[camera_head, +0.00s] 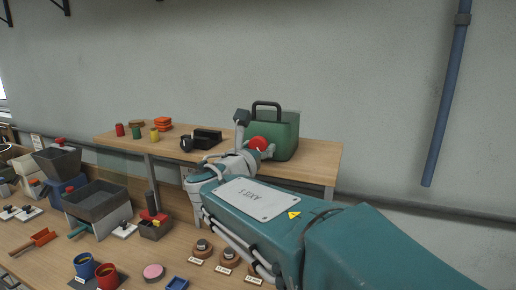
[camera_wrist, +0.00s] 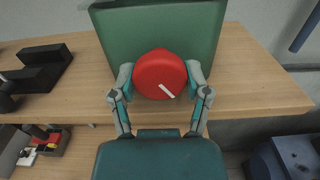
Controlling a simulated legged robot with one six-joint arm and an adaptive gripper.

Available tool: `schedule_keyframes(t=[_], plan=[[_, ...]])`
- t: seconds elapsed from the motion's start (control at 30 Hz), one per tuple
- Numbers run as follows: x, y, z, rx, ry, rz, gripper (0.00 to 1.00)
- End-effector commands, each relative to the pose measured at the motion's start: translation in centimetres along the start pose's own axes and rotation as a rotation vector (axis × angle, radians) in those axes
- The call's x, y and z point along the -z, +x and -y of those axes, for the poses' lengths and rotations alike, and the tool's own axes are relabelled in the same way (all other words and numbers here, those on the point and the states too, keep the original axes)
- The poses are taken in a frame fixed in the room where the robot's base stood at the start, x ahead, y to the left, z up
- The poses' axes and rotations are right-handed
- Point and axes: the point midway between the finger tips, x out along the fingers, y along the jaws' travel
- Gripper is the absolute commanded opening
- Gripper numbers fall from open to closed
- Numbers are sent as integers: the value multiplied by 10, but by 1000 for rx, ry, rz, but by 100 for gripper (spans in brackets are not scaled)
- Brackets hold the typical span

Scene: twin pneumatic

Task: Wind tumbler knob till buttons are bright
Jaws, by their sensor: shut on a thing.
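The tumbler knob (camera_wrist: 152,70) is red and round, with a white line slanting to the lower right. It sits on the front of a green case (camera_wrist: 208,33) and also shows in the head view (camera_head: 259,143). The case (camera_head: 289,142) has a dark handle on top and stands on the wooden shelf. My gripper (camera_wrist: 160,75) is shut on the knob, one finger on each side; in the head view my arm hides part of it. I cannot make out any lit buttons on the case.
The shelf (camera_head: 319,158) has a black block (camera_head: 207,138), a dark mug (camera_head: 186,144) and small coloured cans to the left. Bins, mugs and small trays crowd the lower bench. A blue pipe (camera_head: 446,95) runs down the wall at the right.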

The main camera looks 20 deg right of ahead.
Motion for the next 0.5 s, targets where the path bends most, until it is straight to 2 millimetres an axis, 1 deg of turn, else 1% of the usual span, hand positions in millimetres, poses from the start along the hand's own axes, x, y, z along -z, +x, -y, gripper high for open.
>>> schedule_keyframes(t=[0.27,0.5], plan=[[0,0,-2,-5,111,0,14],[0,0,-2,-5,310,0,14]])
